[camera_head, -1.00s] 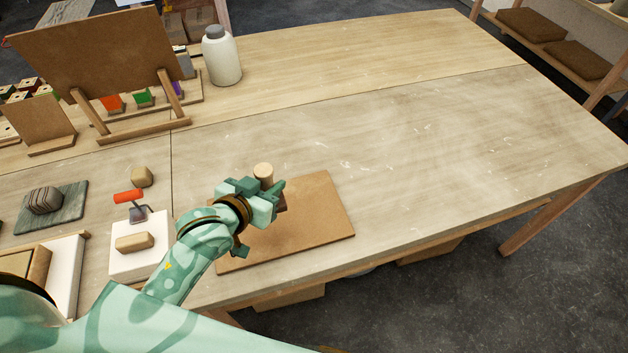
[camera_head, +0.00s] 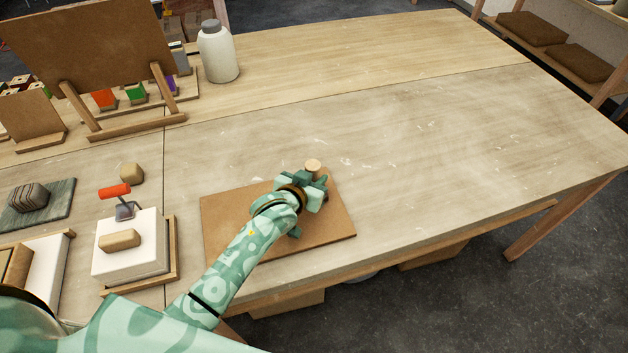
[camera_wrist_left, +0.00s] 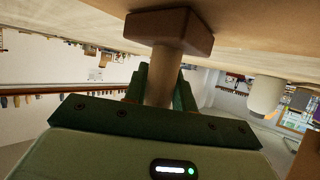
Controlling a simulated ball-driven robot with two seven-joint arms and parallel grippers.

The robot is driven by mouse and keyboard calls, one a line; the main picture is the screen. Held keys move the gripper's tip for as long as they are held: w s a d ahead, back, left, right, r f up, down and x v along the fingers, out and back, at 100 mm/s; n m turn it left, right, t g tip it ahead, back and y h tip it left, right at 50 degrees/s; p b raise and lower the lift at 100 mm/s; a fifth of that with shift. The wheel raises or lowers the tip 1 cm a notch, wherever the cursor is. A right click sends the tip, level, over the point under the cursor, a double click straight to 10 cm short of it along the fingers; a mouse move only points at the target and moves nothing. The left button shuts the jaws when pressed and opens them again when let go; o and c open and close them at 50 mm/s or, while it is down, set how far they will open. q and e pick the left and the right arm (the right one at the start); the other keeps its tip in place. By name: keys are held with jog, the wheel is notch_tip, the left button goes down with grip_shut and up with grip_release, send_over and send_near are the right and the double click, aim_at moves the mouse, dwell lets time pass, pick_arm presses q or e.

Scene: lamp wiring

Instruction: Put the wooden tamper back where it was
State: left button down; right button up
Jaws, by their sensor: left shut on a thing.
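The wooden tamper shows its pale round handle top (camera_head: 313,165) above my left gripper (camera_head: 315,188) in the head view. My left gripper is shut on the tamper's handle, over the right part of a brown board (camera_head: 230,225). In the left wrist view the tamper's darker square block (camera_wrist_left: 170,30) sits at the end of the handle, which stands between the two green fingers (camera_wrist_left: 160,85). The head view hides most of the block behind the gripper. I cannot tell whether the block touches the board. My right gripper is not in view.
Left of the board, a white block in a wooden tray (camera_head: 132,262) carries a small tan block (camera_head: 119,240). A white jar (camera_head: 218,52) and an easel (camera_head: 125,130) stand at the back left. The table's right side is clear.

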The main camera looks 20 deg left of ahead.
pick_arm(q)
jog(key=shift+f, duration=0.15)
jog(key=c, duration=1.1)
grip_release()
jog(key=shift+c, duration=0.2)
jog(key=shift+r, duration=0.2)
jog(key=p+v, duration=0.3)
jog(key=v, duration=0.9)
